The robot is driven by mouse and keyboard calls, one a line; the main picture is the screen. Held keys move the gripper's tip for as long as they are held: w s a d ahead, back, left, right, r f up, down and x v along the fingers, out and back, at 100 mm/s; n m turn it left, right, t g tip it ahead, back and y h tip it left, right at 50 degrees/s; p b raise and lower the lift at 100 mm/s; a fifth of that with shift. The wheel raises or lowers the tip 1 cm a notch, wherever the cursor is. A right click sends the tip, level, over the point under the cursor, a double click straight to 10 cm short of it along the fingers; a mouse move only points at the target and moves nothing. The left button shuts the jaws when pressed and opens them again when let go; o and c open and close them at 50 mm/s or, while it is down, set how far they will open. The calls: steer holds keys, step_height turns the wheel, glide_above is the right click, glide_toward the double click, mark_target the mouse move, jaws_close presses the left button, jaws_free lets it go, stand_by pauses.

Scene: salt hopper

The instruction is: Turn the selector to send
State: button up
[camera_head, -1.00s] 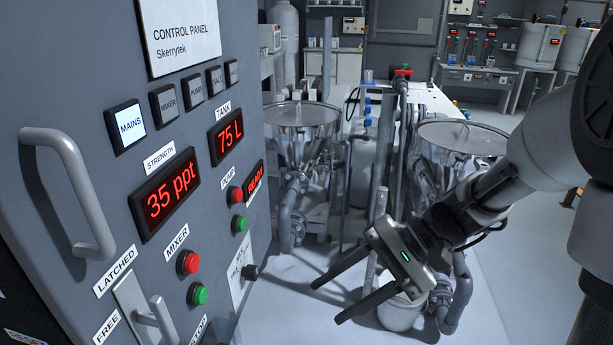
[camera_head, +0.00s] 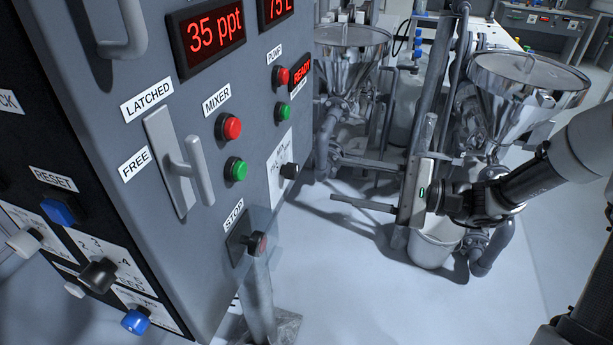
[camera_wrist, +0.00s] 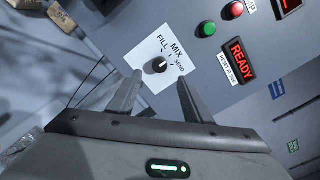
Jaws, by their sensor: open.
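The selector (camera_wrist: 160,65) is a round black knob on a white plate (camera_wrist: 148,52) with the labels FILL, MIX and SEND. A small pale mark shows on the knob, but I cannot tell surely which label it points to. In the head view the selector (camera_head: 289,171) is on the lower right of the grey panel face, seen at a slant. My gripper (camera_wrist: 160,78) is open and empty, its two fingers pointing toward the plate, with the knob between and beyond the tips. In the head view my gripper (camera_head: 340,198) is to the right of the knob, apart from it.
A STOP button (camera_head: 258,244) sits below the selector. Red (camera_head: 231,127) and green (camera_head: 236,169) mixer buttons and a latch handle (camera_head: 199,170) are to its left. Steel hoppers (camera_head: 520,85) and pipes stand behind my gripper. The space between gripper and panel looks clear.

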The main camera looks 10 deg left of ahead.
mark_target(297, 172)
steer(key=a, duration=0.4)
steer(key=a+b, duration=0.1)
steer(key=a, duration=0.4)
steer(key=shift+w, duration=0.2)
steer(key=c, duration=1.1)
steer(key=shift+o, duration=0.2)
